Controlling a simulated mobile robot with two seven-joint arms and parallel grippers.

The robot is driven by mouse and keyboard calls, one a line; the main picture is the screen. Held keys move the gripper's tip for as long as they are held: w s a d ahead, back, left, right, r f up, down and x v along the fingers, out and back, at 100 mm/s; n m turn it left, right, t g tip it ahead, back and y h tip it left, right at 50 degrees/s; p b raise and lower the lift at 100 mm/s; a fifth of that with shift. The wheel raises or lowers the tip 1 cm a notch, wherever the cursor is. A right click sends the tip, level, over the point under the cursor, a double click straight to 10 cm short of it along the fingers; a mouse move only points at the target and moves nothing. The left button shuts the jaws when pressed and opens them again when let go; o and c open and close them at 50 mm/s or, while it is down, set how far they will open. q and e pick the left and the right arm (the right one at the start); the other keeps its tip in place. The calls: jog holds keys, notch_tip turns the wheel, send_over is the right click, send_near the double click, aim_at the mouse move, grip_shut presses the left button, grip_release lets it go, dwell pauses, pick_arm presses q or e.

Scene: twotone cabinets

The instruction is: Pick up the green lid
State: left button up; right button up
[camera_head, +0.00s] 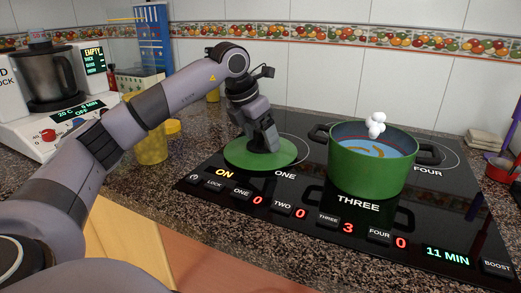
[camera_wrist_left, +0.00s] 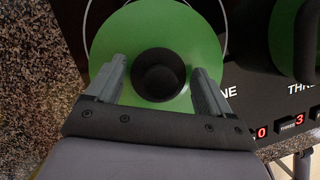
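The green lid (camera_head: 233,154) lies flat on the hob over burner one, at the left of the hob. In the left wrist view the lid (camera_wrist_left: 158,30) shows its round black knob (camera_wrist_left: 158,74) in the middle. My left gripper (camera_head: 264,146) points down at the lid from above. In the left wrist view its two fingers (camera_wrist_left: 160,88) stand apart on either side of the knob, with gaps showing between each finger and the knob. My right gripper is not in view.
Yellow jars (camera_head: 151,148) stand left of the black hob (camera_head: 290,205). A kitchen machine (camera_head: 50,95) stands at the far left.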

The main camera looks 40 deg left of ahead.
pick_arm(q)
jog(key=c, duration=0.5)
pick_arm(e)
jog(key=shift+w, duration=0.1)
pick_arm(q)
jog(key=shift+r, duration=0.1)
